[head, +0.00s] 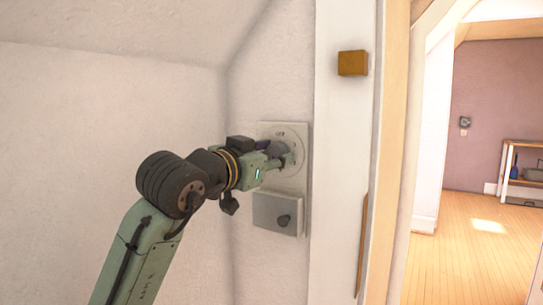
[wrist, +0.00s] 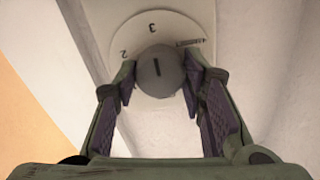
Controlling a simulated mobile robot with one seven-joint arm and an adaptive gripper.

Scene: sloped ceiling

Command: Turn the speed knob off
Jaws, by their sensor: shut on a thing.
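The round grey knob (wrist: 161,76) sits on a pale round dial (wrist: 150,27) in the wrist view. The knob carries a short dark line, nearly upright in the picture. My gripper (wrist: 161,84) is shut on the knob, one fingertip on each side. In the head view my gripper (head: 288,160) reaches to the upper wall plate (head: 301,134) and hides much of the dial and knob.
Beyond is a room with a wooden floor and a shelf (head: 522,145).

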